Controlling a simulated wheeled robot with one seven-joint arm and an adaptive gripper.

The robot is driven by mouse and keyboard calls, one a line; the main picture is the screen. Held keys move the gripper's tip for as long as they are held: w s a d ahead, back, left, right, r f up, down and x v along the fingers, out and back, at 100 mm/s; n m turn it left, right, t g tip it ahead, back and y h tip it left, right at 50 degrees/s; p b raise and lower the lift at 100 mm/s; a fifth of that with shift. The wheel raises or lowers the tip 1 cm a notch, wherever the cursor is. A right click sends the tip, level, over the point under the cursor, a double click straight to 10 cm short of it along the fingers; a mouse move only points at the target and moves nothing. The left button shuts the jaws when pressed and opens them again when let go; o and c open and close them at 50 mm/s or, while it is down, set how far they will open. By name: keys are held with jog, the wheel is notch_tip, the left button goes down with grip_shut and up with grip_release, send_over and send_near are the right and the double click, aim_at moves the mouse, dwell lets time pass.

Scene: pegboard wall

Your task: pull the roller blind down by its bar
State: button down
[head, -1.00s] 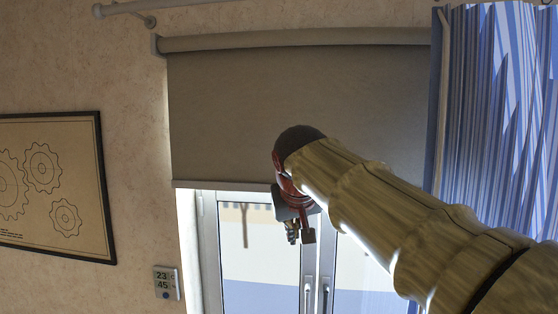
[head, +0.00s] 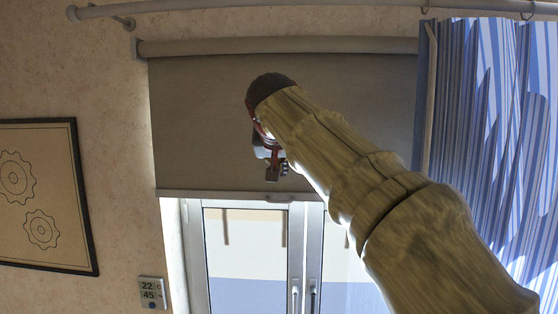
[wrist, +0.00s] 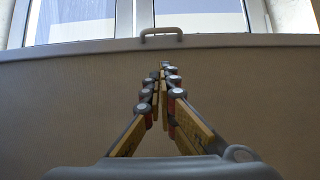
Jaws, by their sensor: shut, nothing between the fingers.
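The grey-beige roller blind (head: 200,120) hangs partway over a window. Its pale bar (head: 215,194) runs level along the lower edge. In the wrist view the bar (wrist: 75,47) crosses near the top, with a small loop handle (wrist: 161,31) at its middle. My gripper (head: 277,174) is in front of the blind, a little above the bar in the head view. In the wrist view my gripper (wrist: 163,66) is shut and empty, its fingertips pointing towards the handle, apart from it in the picture. My arm hides part of the blind and bar.
A striped blue curtain (head: 490,130) hangs at the right on a white rod (head: 230,8). A framed gear picture (head: 40,190) and a small wall display (head: 151,292) are at the left. The window (head: 245,245) has handles low in the middle.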

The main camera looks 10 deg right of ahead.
jog(key=w+f, duration=0.1)
jog(key=f, duration=0.1)
jog(key=w+d+f+p, duration=0.1)
jog(key=w+f, duration=0.1)
jog(key=shift+f, duration=0.2)
jog(key=shift+w+f, duration=0.15)
jog(key=shift+f, duration=0.6)
